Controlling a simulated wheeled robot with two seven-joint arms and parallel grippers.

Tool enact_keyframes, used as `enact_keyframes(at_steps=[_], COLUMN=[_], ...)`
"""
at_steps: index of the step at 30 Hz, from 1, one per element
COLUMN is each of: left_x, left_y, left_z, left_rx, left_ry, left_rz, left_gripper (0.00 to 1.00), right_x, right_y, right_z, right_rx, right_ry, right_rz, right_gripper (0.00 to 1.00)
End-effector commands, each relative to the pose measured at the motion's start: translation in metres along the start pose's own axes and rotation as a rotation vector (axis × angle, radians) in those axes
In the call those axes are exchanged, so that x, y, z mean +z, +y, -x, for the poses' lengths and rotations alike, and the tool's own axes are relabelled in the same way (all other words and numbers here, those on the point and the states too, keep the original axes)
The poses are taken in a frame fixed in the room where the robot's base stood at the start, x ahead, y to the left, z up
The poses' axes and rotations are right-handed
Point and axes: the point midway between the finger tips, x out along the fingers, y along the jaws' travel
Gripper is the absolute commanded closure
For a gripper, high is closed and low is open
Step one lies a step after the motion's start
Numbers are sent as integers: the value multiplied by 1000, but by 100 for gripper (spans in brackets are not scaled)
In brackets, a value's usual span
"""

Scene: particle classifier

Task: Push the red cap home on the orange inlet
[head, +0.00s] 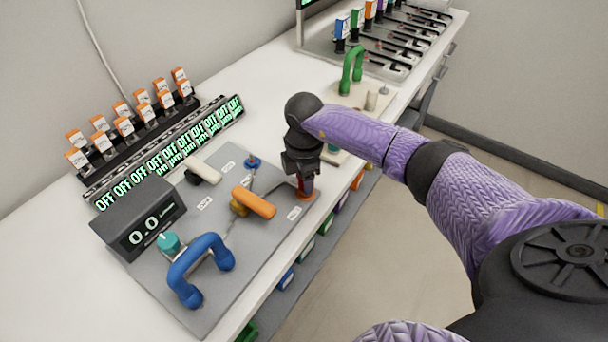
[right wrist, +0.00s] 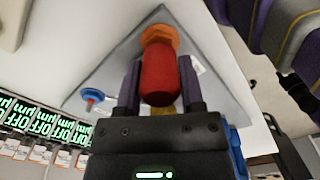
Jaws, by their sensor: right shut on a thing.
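The red cap (right wrist: 159,75) sits between the fingers of my right gripper (right wrist: 160,85) in the right wrist view, and the gripper is shut on it. The orange inlet (right wrist: 160,36) shows at the far end of the cap as a wider orange ring. The cap lines up with the inlet and appears to meet it, but how far it is seated I cannot tell. In the head view my right gripper (head: 304,180) points down at the right corner of the grey panel, with a little of the red cap (head: 306,186) and the orange inlet (head: 306,195) below it. My left gripper is not seen.
The grey panel (head: 225,262) carries a blue handle (head: 190,265), an orange-handled valve (head: 255,202), a small blue fitting (head: 252,162) and a display box (head: 138,220). A row of OFF displays (head: 160,155) stands behind. A green handle (head: 352,65) stands beyond my right arm.

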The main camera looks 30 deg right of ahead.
Motion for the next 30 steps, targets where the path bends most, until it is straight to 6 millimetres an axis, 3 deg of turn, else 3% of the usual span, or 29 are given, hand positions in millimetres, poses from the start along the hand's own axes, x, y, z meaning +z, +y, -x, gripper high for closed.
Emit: enact_keyframes(at_steps=[13,14,19,27,30], left_x=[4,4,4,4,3], left_y=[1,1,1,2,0], left_z=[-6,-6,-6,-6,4], left_rx=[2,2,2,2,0], left_ry=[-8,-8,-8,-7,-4], left_rz=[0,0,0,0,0], left_gripper=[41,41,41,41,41], right_x=[0,0,0,0,0], right_y=[-1,-1,0,0,0], right_z=[-13,-13,-12,-12,8], right_rx=[-3,-3,-2,-2,3], right_ry=[-1,-1,-1,-1,1], right_rz=[1,1,1,1,1], right_gripper=[100,48,12,9,9])
